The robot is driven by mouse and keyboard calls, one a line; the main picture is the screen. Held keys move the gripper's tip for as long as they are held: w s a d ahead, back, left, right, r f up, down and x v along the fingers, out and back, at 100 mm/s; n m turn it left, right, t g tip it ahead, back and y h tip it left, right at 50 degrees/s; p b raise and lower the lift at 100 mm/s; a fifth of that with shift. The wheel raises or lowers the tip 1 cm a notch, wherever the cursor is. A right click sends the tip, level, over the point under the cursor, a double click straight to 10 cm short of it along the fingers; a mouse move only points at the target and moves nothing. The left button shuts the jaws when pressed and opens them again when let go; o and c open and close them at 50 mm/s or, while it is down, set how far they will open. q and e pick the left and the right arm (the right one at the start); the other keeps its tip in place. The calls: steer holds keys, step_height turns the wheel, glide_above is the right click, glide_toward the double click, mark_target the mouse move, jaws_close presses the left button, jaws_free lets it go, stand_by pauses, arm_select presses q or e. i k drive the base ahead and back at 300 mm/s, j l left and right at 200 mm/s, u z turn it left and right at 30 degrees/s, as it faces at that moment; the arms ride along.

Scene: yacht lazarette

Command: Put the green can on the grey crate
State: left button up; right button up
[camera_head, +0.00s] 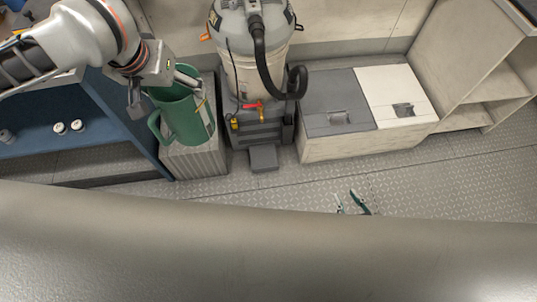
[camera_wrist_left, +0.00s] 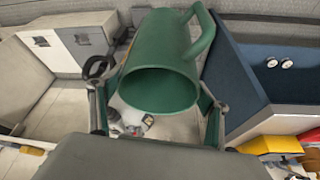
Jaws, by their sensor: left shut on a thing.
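The green can (camera_head: 183,122), a jug-like vessel with a side handle, is held by my left gripper (camera_head: 163,84) at its upper end. In the left wrist view the can (camera_wrist_left: 160,88) lies between the two fingers of my left gripper (camera_wrist_left: 155,112), its round mouth facing the camera. The grey crate (camera_head: 198,165), a ribbed box, is directly below the can in the head view. The can hides most of the crate's top, and I cannot tell whether its base touches it.
A large vacuum (camera_head: 250,60) with a black hose stands just right of the crate. A blue shelf unit (camera_head: 110,125) is close on the left. A grey and white locker (camera_head: 340,105) stands further right.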

mark_target(261, 158)
steer(key=i+l, duration=0.1)
steer(key=l, duration=0.25)
steer(key=i+l, duration=0.1)
steer(key=l, duration=0.3)
steer(key=i+l, duration=0.1)
steer(key=l, duration=0.25)
steer(key=i+l, duration=0.1)
steer(key=l, duration=0.3)
